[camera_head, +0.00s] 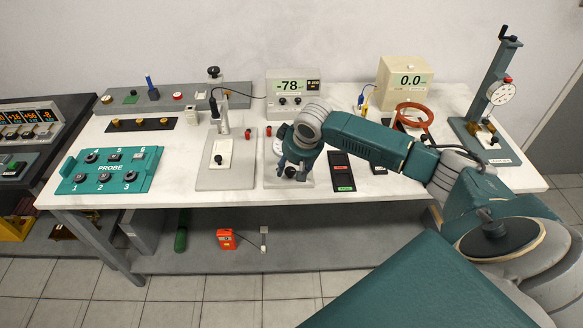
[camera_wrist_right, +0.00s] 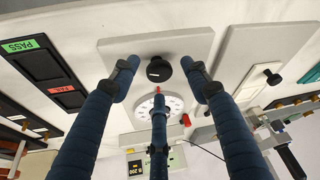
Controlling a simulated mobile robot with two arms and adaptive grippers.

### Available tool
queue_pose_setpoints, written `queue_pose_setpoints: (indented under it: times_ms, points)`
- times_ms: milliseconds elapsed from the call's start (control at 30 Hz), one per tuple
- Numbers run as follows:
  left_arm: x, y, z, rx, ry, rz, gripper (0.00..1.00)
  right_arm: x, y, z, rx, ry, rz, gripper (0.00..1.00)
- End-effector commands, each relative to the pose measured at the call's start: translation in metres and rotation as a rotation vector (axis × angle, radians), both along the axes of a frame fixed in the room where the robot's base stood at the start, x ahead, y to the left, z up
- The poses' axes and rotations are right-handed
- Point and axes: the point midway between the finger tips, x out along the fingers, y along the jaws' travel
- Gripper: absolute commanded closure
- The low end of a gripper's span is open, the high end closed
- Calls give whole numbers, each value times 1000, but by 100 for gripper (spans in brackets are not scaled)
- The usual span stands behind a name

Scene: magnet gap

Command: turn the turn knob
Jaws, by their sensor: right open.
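The turn knob is a black round knob (camera_wrist_right: 158,70) with a small white mark, on a light grey plate (camera_wrist_right: 190,44) in the wrist view. A white dial (camera_wrist_right: 174,104) with a red pointer is on the same plate beside it. My right gripper (camera_wrist_right: 160,78) is open, with two fingers on either side of the knob and the third finger over the dial. I see gaps between the side fingers and the knob. In the head view my right gripper (camera_head: 293,168) is over the plate (camera_head: 271,182) and hides most of the knob. My left gripper is out of view.
A black PASS/FAIL tray (camera_head: 341,171) lies just right of the plate, and a grey plate with a lever (camera_head: 226,178) stands to the left. A teal PROBE box (camera_head: 110,169) is farther left.

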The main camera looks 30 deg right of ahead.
Motion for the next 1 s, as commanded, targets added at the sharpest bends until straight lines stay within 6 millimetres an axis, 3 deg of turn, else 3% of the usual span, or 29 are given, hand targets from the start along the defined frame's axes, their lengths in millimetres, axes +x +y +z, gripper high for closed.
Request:
queue_pose_setpoints:
  times_ms: [300,500,700,1000]
  points:
    - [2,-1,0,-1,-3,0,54,-24,1,61,-2,-4,1,54]
    - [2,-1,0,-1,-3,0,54,-36,3,91,-1,-4,0,54]
    - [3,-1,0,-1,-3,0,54,-42,3,102,-1,-2,-1,54]
    - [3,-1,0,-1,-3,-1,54,-42,3,103,-1,-2,-1,54]
